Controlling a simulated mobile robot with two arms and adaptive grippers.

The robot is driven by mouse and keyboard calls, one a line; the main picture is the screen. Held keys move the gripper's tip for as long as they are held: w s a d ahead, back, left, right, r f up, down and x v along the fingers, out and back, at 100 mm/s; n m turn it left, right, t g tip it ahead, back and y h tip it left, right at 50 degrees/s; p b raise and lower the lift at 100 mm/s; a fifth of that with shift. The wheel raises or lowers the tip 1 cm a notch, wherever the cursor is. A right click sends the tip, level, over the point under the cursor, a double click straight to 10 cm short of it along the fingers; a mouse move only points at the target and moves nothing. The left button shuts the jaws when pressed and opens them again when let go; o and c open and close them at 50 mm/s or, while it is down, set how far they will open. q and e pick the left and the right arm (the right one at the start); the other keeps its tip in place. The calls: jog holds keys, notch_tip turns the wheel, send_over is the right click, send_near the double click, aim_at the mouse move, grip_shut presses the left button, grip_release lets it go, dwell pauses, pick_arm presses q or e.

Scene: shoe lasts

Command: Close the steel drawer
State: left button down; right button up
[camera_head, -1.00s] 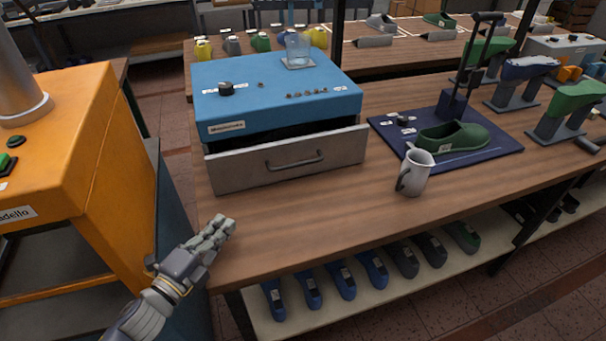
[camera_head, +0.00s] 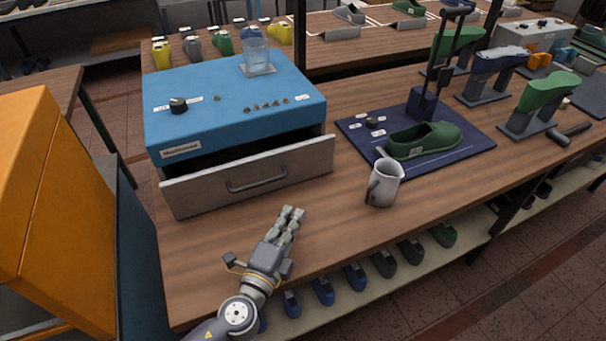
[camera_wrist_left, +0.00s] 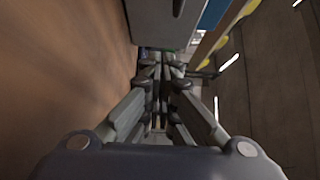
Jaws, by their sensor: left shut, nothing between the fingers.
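The steel drawer (camera_head: 205,191) stands pulled out from the front of the blue box (camera_head: 236,105), with a dark gap behind its front panel. Its dark bar handle (camera_head: 257,181) faces the table's front edge. My left gripper (camera_head: 291,212) is shut and empty, above the table in front of the drawer and a little right of the handle, apart from it. In the left wrist view the shut fingers (camera_wrist_left: 161,72) point toward a grey panel (camera_wrist_left: 157,22), likely the drawer front, at the top. My right gripper is not in view.
A green shoe (camera_head: 424,142) lies on a dark blue mat (camera_head: 472,145). The wooden tabletop (camera_head: 330,228) is clear in front of the drawer.

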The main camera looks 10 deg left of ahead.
pick_arm(q)
jog(key=p, duration=0.2)
send_near(306, 164)
jog(key=d, duration=0.1)
jog(key=s+d, duration=0.1)
jog(key=shift+s+d, duration=0.2)
jog(key=shift+d, duration=0.15)
jog(key=w, duration=0.2)
jog(key=shift+w+d, duration=0.3)
jog(key=shift+w, duration=0.1)
jog(key=w+a, duration=0.2)
jog(key=shift+w+f+p, duration=0.1)
jog(key=shift+w+p, duration=0.15)
jog(key=shift+p, duration=0.15)
jog(key=shift+w+a, duration=0.25)
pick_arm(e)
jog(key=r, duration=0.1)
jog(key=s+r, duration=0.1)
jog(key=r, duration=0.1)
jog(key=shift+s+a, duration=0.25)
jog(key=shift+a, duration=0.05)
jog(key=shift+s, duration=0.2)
